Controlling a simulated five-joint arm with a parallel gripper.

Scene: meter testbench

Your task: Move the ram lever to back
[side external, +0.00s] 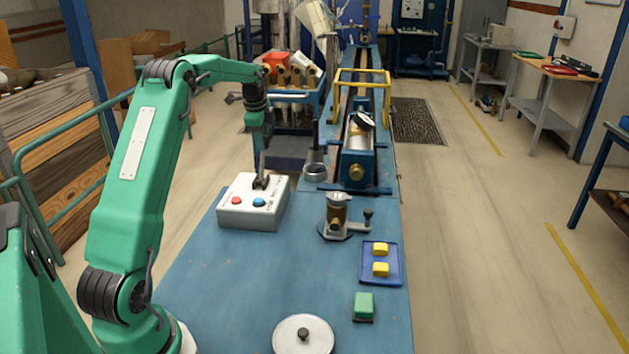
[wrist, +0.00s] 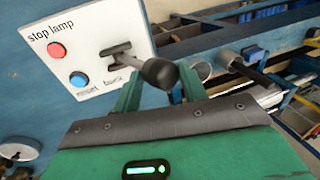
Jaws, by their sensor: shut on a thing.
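The ram lever (wrist: 158,72) has a dark round knob on a metal stem and rises from a slot in the white control box (wrist: 75,30). The box also shows in the side view (side external: 235,212), on the blue bench. In the wrist view, a label reading "back" lies beside the lever's slot. My gripper (wrist: 160,90) has its green fingers on either side of the knob and is shut on it. In the side view my gripper (side external: 262,168) reaches down onto the top of the box and hides most of the lever.
The box carries a red button (side external: 237,200) and a blue button (side external: 259,202). A blue tray (side external: 367,271) holds yellow pieces.

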